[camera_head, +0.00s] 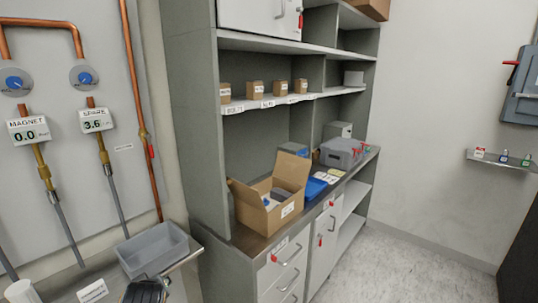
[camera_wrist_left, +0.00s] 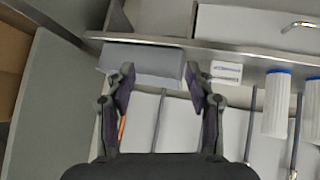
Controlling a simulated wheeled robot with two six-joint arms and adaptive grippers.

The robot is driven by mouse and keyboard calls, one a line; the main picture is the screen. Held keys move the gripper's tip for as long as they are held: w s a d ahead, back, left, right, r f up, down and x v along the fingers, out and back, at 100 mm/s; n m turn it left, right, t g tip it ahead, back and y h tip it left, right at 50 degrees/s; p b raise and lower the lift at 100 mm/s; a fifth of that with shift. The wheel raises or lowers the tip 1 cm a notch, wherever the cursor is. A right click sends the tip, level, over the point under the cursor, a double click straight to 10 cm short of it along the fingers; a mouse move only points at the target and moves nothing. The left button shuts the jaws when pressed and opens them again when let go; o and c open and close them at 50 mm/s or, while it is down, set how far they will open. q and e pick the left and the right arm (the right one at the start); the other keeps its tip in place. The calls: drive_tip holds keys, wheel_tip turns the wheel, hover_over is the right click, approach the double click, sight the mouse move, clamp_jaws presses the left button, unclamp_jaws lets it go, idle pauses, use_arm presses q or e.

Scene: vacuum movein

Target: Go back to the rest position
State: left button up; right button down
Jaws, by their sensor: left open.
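My left gripper (camera_head: 148,288) shows as a dark shape at the bottom edge of the head view, just in front of the grey bin on the metal ledge. In the left wrist view the same gripper (camera_wrist_left: 160,75) is open, its two dark fingers spread apart with nothing held between them. The grey bin (camera_wrist_left: 142,62) shows beyond and between the fingertips; I cannot tell whether they touch it. It also shows in the head view (camera_head: 152,250), and its visible inside looks empty. My right gripper is in neither view.
A white label block (camera_head: 93,291) stands left of the bin. Gauges and copper pipes line the left wall. An open cardboard box (camera_head: 270,197) and a grey case (camera_head: 340,152) sit on the shelved cabinet's worktop. The floor (camera_head: 400,262) at right is clear.

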use_arm(q)
drive_tip(key=s+d+f+m+g+h, duration=0.25)
drive_tip(key=s+f+m, duration=0.35)
drive_tip(key=s, duration=0.5)
drive_tip(key=s+d+f+m+g+h, duration=0.2)
drive_tip(key=s+d+f+m, duration=0.2)
drive_tip(key=s+f, duration=0.5)
drive_tip(key=s+a+f+g, duration=0.1)
drive_tip(key=s+a+f, duration=0.1)
drive_tip(key=f, duration=1)
drive_tip(key=s+a+f, duration=0.1)
drive_tip(key=f, duration=1.2)
drive_tip(key=s+a+f+g, duration=0.1)
drive_tip(key=s+f, duration=1.4)
drive_tip(key=s, duration=0.3)
drive_tip(key=shift+s+a+f, duration=0.15)
drive_tip(key=shift+s+f, duration=0.25)
